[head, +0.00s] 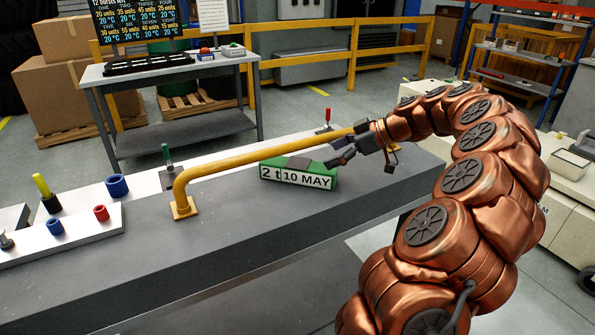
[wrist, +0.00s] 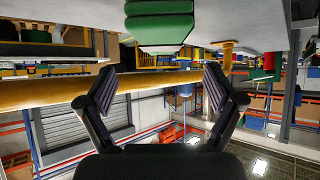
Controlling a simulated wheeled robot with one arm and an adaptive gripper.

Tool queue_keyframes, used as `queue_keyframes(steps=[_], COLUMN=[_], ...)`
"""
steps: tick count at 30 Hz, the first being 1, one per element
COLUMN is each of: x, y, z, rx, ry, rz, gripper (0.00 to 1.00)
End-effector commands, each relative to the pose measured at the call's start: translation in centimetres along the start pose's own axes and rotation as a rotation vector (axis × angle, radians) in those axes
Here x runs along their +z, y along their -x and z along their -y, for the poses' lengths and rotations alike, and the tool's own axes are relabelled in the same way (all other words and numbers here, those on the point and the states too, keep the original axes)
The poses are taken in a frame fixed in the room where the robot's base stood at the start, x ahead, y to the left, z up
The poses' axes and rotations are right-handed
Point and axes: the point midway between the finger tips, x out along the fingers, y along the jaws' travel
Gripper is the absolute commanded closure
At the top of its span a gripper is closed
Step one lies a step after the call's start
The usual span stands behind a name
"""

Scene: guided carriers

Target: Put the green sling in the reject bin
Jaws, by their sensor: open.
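The green sling (head: 325,156) lies folded on the grey bench (head: 230,235), with a white label reading "2 t 10 MAY" on its front and a grey patch on top. My gripper (head: 335,154) is just above and beside the sling's right end in the head view, below the yellow rail. In the wrist view, which looks upside down, my gripper (wrist: 160,72) has its fingers spread with nothing between them. The green sling (wrist: 160,30) shows there at the top middle, beyond the fingertips. I cannot make out a reject bin in either view.
A yellow rail (head: 265,153) runs along the bench behind the sling, close to my gripper; it crosses the wrist view too (wrist: 45,94). The bench's front middle is clear.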

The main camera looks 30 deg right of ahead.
Motion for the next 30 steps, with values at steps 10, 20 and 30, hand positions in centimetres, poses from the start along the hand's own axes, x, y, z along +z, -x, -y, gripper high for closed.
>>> queue_keyframes(steps=[10, 20, 30], x=[0.0, -0.1, 0.0], y=[-4.5, -7.3, -10.2], z=[0.1, 0.1, 0.1], rx=[-0.003, -0.003, -0.001], ry=[-0.004, -0.004, -0.003], rz=[0.000, 0.002, 0.001], gripper=[0.08, 0.08, 0.08])
